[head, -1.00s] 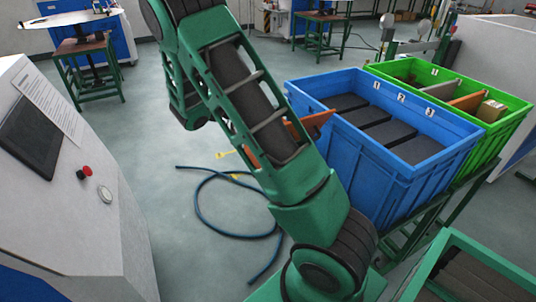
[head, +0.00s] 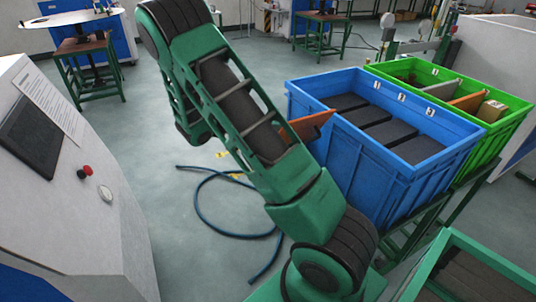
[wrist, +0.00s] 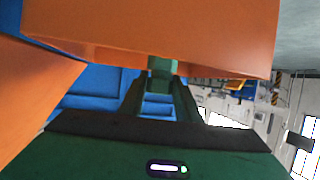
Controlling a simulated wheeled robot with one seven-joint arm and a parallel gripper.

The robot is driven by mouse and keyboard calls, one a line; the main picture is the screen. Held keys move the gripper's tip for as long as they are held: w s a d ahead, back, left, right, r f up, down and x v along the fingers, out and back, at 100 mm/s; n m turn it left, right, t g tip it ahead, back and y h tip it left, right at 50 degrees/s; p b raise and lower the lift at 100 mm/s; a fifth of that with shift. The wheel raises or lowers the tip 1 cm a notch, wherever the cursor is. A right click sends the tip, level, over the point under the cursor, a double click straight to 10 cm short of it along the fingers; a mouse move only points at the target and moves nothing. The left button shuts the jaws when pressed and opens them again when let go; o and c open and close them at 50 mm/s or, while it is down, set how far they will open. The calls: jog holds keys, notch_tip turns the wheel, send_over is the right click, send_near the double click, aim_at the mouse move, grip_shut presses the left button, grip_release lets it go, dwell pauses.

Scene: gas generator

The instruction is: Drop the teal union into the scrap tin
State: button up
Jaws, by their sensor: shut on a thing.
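In the wrist view, my gripper (wrist: 161,84) reaches away from the camera with its two dark green fingers. A small teal-green piece, which looks like the teal union (wrist: 162,66), is held between the fingertips. Its upper part is covered by an orange surface. Large orange walls (wrist: 150,28) fill the top and left of that view, very close. In the head view, an orange panel (head: 312,124) shows beside the blue crate's left side, partly behind my arm. I cannot tell whether this orange thing is the scrap tin. My gripper is hidden in the head view.
A blue crate (head: 375,168) with dark compartments stands right of my arm. A green crate (head: 505,125) with dividers is behind it. A grey cabinet (head: 85,225) is at left. A blue hose (head: 205,215) lies on open floor.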

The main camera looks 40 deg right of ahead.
jog(key=o, duration=1.2)
jog(key=v, duration=1)
jog(key=shift+w+a+r, duration=0.1)
jog(key=shift+a, duration=0.25)
